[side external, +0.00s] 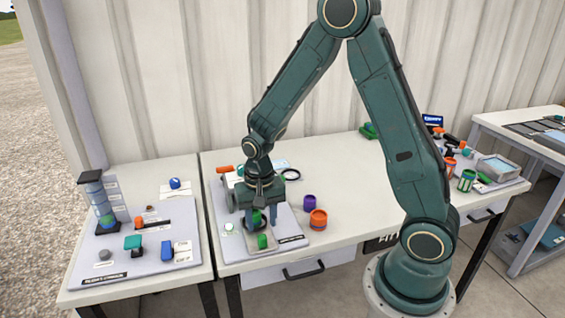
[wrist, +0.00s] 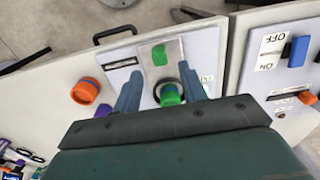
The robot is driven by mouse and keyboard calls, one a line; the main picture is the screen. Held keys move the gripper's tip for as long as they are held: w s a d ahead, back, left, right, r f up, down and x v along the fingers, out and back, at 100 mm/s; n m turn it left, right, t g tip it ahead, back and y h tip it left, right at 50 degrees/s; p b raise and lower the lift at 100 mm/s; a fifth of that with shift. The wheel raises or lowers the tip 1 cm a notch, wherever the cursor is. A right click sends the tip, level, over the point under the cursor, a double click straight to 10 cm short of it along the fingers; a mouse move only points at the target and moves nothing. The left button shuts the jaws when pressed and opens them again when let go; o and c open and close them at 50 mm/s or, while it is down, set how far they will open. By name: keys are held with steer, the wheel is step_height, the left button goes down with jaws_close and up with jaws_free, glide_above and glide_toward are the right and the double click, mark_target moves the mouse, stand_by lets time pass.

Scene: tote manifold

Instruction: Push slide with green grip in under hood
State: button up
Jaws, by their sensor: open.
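A pale slide plate (side external: 250,243) lies on the grey board, with an upright green grip (side external: 262,241) near its front end. In the wrist view the green grip (wrist: 159,55) shows beyond my fingertips. My gripper (side external: 260,222) points down over the board, open. In the wrist view its two fingers (wrist: 160,92) stand on either side of a green round piece (wrist: 170,96) seated in a dark ring; I cannot tell whether they touch it. The hood cannot be made out clearly; my gripper covers the area behind the slide.
An orange jar (side external: 318,220) and a purple cup (side external: 309,202) stand right of the board. A black ring (side external: 291,174) lies behind. The left table holds another board (side external: 180,225) with switches and a clear column (side external: 98,195). The table front right of the jar is clear.

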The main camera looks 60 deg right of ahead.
mark_target(262, 236)
steer(key=shift+f, duration=3.05)
steer(key=shift+c, duration=0.4)
jaws_close()
